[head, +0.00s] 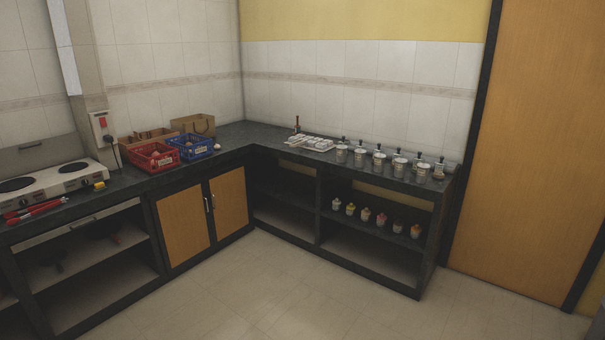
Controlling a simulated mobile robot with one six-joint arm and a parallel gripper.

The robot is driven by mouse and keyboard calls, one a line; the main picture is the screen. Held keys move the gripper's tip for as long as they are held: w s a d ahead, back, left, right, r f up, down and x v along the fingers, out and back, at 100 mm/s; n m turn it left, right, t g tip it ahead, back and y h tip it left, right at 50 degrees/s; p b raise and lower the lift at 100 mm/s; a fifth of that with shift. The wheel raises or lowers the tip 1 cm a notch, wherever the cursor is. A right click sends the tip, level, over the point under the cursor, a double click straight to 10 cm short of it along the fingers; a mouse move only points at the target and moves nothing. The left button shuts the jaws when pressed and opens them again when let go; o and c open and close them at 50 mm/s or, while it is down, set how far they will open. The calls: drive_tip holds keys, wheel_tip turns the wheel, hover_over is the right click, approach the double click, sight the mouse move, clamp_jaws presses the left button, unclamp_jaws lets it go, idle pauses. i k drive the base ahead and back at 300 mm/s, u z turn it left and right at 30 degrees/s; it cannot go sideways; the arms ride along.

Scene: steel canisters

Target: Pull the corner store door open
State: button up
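A low cupboard under the counter, left of the room's corner, has two wooden doors in black frames. Its left door (182,229) and its right door (230,204), the one nearer the corner, both look shut. Upright metal handles (208,205) sit close together where the two doors meet. My gripper is not in view, so I cannot tell how it stands relative to the doors.
The floor (255,285) before the cupboard is clear. Open shelves (105,270) flank it on the left; a shelf unit with several canisters (365,214) stands right. On the counter are a red basket (152,154), blue basket (190,147) and hob (45,183). A tall wooden door (530,150) is far right.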

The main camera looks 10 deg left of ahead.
sight(228, 194)
drive_tip(key=u, duration=0.3)
drive_tip(key=i, duration=1)
drive_tip(key=u, duration=0.55)
drive_tip(key=i, duration=0.95)
drive_tip(key=u, duration=0.45)
drive_tip(key=i, duration=0.8)
drive_tip(key=u, duration=0.8)
drive_tip(key=i, duration=1.1)
drive_tip(key=u, duration=0.5)
